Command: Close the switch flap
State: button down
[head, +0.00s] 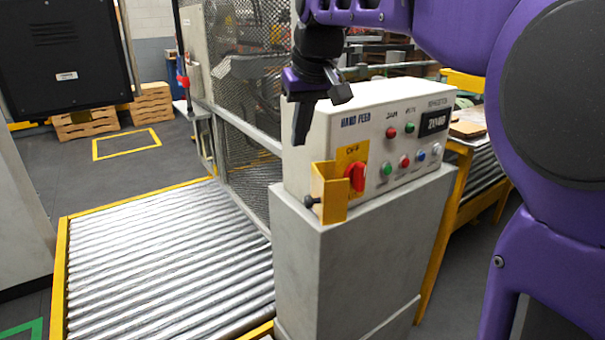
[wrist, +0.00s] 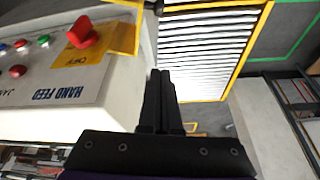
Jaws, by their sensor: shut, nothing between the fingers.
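The yellow switch flap (head: 328,194) stands open, sticking out from the left front of the grey control box (head: 390,125). A small dark knob (head: 311,202) shows at its lower left. The red rotary switch (head: 357,176) is uncovered on its yellow plate (head: 350,153). In the wrist view the flap (wrist: 124,38) is at the top, beside the red switch (wrist: 82,32). My gripper (head: 300,138) is shut and empty, pointing down, above and slightly left of the flap and apart from it. Its closed fingers show in the wrist view (wrist: 159,75).
The box sits on a grey pedestal (head: 340,265). A roller conveyor (head: 170,270) lies at the left, with a mesh fence (head: 240,120) behind. Several buttons and lamps are on the panel right of the switch. The space left of the flap, above the rollers, is free.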

aim_at(321, 193)
notch_tip(321, 193, down, 10)
jog(key=b, duration=0.2)
jog(key=shift+s+d+f+n+b, duration=0.2)
jog(key=shift+s+d+n+b, duration=0.1)
jog(key=shift+s+d+b, duration=0.1)
dwell(0.5)
jog(key=shift+s+d+n, duration=0.15)
jog(key=shift+s+n, duration=0.05)
jog(key=shift+n, duration=0.1)
